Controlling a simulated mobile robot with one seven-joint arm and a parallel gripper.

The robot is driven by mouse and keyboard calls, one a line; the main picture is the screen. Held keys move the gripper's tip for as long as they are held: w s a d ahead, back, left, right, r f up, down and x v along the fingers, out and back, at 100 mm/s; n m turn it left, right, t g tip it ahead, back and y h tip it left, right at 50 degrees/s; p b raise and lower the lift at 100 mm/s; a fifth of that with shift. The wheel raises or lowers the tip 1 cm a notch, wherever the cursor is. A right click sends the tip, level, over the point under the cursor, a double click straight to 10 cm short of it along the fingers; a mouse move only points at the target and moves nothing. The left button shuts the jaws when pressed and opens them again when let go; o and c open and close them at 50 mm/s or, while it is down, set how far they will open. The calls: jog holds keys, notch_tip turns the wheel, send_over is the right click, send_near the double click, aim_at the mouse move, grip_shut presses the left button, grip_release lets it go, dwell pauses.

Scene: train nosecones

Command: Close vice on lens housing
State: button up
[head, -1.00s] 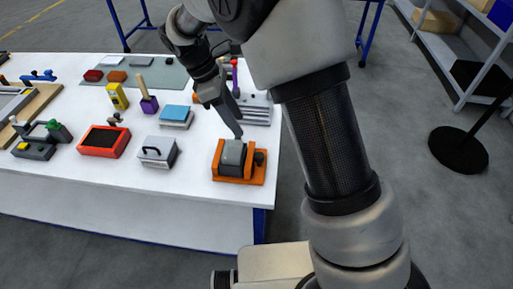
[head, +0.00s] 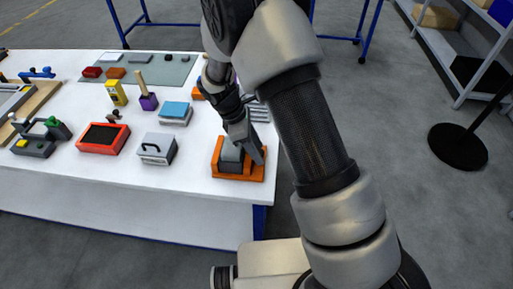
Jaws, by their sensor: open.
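The vice is an orange fixture (head: 218,171) near the front right corner of the white table. A grey block, likely the lens housing (head: 231,157), sits upright in it. My gripper (head: 257,152) is low over the right side of the vice, where the dark knob showed earlier. The knob is now hidden behind my gripper. The jaws look spread, with one finger reaching down at the vice's right end. I cannot tell whether the fingers touch the knob.
Left of the vice stand a grey box with a black handle (head: 157,150) and a red tray with a dark inside (head: 103,139). A blue-topped block (head: 175,112) lies behind. The table's front edge (head: 200,194) is close to the vice.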

jog(key=c, duration=1)
jog(key=shift+w+m+g, duration=0.15)
jog(key=shift+m+g, duration=0.25)
jog(key=shift+m, duration=0.6)
jog(key=m+g, duration=0.1)
jog(key=m, duration=0.1)
jog(key=shift+m+y, duration=0.3)
jog(key=shift+m, duration=0.1)
jog(key=o, duration=1)
jog(key=shift+r, duration=0.1)
